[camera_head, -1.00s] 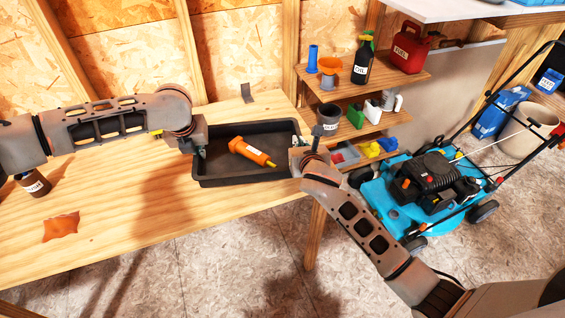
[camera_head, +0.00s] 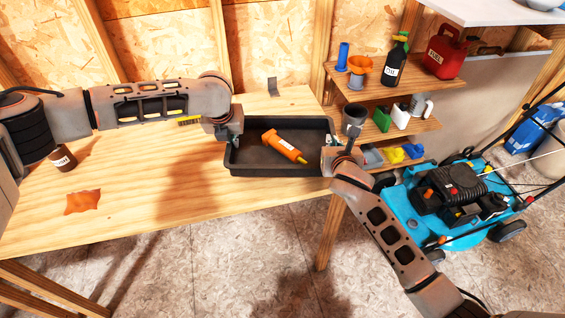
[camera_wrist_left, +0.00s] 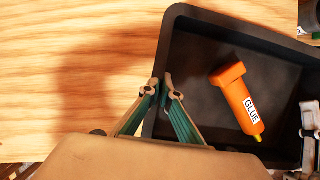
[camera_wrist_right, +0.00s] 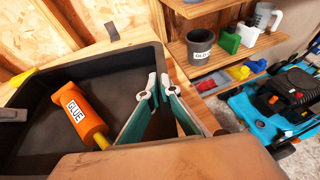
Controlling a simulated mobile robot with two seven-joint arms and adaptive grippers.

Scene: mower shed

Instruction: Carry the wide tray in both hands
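The wide tray (camera_head: 276,172) is dark grey and shallow, and looks level over the right end of the wooden table. An orange glue bottle (camera_head: 284,146) with a yellow tip lies inside it. My left gripper (camera_head: 228,138) is at the tray's left wall; in the left wrist view its fingers (camera_wrist_left: 162,90) are close together with the wall between them. My right gripper (camera_head: 331,150) is at the right wall; in the right wrist view its fingers (camera_wrist_right: 158,88) pinch that wall. I cannot tell whether the tray's underside touches the table.
The table (camera_head: 150,205) holds a brown bottle (camera_head: 62,158) and an orange cloth (camera_head: 83,202) at left. Shelves (camera_head: 385,85) with bottles and cups stand close behind the tray's right side. A blue mower (camera_head: 450,205) stands on the floor at right. The front floor is open.

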